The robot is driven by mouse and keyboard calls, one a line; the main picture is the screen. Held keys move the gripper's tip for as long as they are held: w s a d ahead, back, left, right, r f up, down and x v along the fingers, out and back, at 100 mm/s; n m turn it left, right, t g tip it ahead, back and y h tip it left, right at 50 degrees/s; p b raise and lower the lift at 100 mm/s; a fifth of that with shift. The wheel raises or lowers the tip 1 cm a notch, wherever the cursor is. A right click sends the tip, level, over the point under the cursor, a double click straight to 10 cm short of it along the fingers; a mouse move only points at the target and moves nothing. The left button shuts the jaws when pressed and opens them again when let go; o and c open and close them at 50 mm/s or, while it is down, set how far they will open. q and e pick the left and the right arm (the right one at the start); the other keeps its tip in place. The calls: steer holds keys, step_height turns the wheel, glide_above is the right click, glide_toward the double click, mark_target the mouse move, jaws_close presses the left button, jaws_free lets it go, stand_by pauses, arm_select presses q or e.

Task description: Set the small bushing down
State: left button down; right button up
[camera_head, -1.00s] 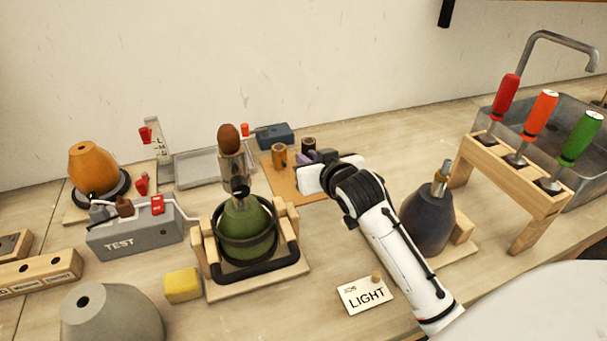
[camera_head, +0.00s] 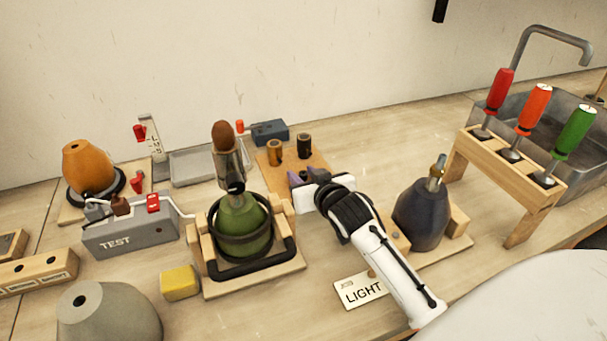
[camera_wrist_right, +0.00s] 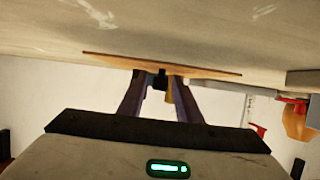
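Two short bushings stand upright on a thin tan board (camera_head: 270,170) at the back of the bench: a brass-coloured one (camera_head: 275,153) and a dark one (camera_head: 304,146). I cannot tell from size which is the small bushing. My right gripper (camera_head: 305,177) is at the board's front edge, just in front of the dark bushing and apart from it. In the right wrist view, the fingers of the right gripper (camera_wrist_right: 160,98) are spread, with the dark bushing (camera_wrist_right: 160,79) and part of the brass one (camera_wrist_right: 171,90) showing beyond the gap. My left gripper is not in view.
A green lamp base (camera_head: 240,225) in a wooden cradle stands left of my right arm. A dark blue lamp base (camera_head: 422,215) stands to its right. A LIGHT card (camera_head: 360,292) lies in front. A grey tray (camera_head: 205,165) and blue box (camera_head: 269,131) are near the board.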

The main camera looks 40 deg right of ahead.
steer(key=shift+r, duration=0.2)
steer(key=v, duration=1.2)
steer(key=shift+r, duration=0.1)
